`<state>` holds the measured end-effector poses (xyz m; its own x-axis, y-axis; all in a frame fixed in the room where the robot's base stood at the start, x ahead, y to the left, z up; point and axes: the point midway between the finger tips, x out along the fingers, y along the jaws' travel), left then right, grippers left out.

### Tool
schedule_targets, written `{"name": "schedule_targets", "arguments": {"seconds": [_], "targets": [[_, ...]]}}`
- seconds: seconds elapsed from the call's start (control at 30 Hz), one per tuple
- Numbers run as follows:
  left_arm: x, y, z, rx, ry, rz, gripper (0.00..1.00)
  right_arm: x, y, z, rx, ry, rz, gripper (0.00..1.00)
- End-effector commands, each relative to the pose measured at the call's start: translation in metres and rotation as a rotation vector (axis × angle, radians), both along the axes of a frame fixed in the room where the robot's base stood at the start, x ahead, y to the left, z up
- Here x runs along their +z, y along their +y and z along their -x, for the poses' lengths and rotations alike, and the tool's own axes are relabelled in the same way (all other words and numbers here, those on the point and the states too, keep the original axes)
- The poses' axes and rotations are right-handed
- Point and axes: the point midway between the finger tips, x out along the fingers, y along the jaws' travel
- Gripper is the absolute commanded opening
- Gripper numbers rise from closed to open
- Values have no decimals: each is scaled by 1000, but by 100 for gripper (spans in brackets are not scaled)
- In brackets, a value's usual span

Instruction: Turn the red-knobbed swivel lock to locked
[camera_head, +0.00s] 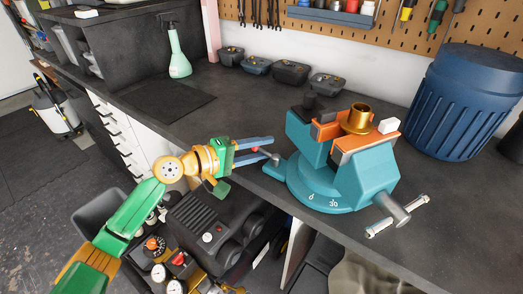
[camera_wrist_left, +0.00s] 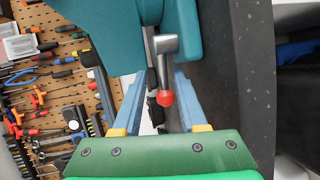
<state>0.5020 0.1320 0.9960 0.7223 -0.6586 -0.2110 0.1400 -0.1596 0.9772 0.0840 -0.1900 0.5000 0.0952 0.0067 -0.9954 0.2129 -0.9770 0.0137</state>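The teal bench vise (camera_head: 330,185) stands on the dark bench top near its front edge, with a round swivel base. The swivel lock's short grey lever (camera_head: 275,159) sticks out from the left of the base; in the wrist view this lever (camera_wrist_left: 163,50) ends in a red knob (camera_wrist_left: 165,98). The knob shows small in the head view (camera_head: 255,150). My left gripper (camera_head: 270,147) is open, its two blue fingers on either side of the knob, with visible gaps in the wrist view (camera_wrist_left: 160,80). My right gripper is in neither view.
A brass cylinder (camera_head: 359,118) sits at the vise jaws. The vise handle (camera_head: 398,216) juts out at the front right. A ribbed blue bin (camera_head: 465,105) stands at right, a spray bottle (camera_head: 178,55) and small trays (camera_head: 290,72) behind.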

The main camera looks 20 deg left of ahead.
Motion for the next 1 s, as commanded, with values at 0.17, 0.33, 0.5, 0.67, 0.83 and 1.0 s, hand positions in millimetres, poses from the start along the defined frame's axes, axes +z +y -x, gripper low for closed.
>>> {"name": "schedule_targets", "arguments": {"seconds": [0.17, 0.33, 0.5, 0.67, 0.83, 1.0], "targets": [[-1, -1, 1, -2, 3, -1, 42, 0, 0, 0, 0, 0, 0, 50], [-2, 6, 6, -1, 4, -2, 42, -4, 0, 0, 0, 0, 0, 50], [2, 31, 32, 0, 5, -6, 42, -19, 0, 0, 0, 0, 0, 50], [9, 46, 47, 0, 6, -1, 42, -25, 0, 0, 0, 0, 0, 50], [13, 48, 50, -2, 6, 1, 42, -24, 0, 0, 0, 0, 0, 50], [13, 48, 50, -2, 5, 1, 42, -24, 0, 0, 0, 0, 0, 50]]}}
